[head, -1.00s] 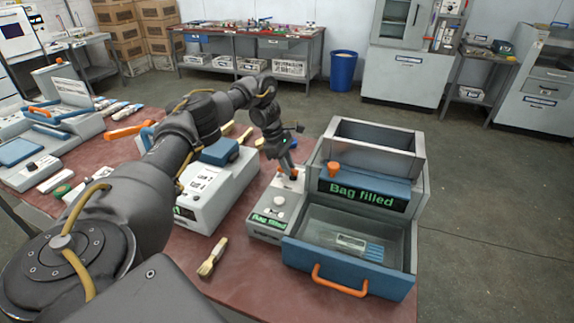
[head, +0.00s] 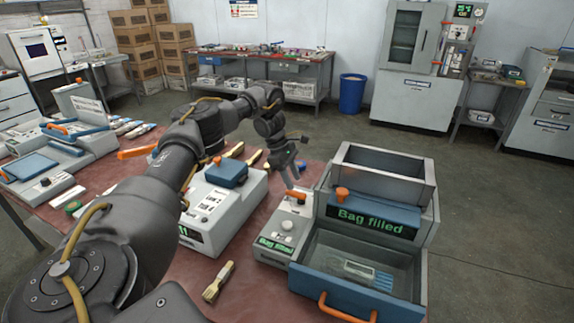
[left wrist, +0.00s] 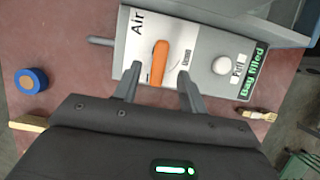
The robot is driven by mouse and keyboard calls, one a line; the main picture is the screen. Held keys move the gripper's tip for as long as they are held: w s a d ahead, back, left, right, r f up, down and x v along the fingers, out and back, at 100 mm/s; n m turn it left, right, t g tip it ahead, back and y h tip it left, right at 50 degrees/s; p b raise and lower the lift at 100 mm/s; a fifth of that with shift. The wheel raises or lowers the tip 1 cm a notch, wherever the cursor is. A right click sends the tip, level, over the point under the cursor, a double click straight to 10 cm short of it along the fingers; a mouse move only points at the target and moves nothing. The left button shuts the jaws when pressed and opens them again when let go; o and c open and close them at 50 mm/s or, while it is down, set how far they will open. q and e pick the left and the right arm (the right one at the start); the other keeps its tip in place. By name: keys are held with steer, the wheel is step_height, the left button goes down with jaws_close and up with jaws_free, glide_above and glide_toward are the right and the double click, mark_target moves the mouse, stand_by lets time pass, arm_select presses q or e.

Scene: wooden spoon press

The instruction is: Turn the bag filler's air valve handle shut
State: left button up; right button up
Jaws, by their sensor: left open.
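The bag filler's air valve handle (head: 297,194) is a small orange lever on the grey control block (head: 270,252) beside the filler. In the left wrist view the handle (left wrist: 158,60) points roughly up and down the picture, on a white plate (left wrist: 138,40) marked "Air". A second label beside it is too small to read. My left gripper (head: 293,181) is open just above the handle. In the left wrist view its fingertips (left wrist: 159,70) lie on either side of the handle, apart from it; I cannot tell the exact height gap. My right gripper is not in view.
A round white knob (left wrist: 222,65) sits near the handle. The filler (head: 425,235) shows "Bag filled" and has an open blue-fronted drawer (head: 345,293). A brush (head: 218,281) lies in front; a blue roll (left wrist: 31,81) lies on the red table. A grey-white machine (head: 228,210) stands left.

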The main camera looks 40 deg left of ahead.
arm_select(q)
steer(key=v, duration=0.6)
steer(key=shift+p, duration=0.45)
steer(key=shift+s+a, duration=0.1)
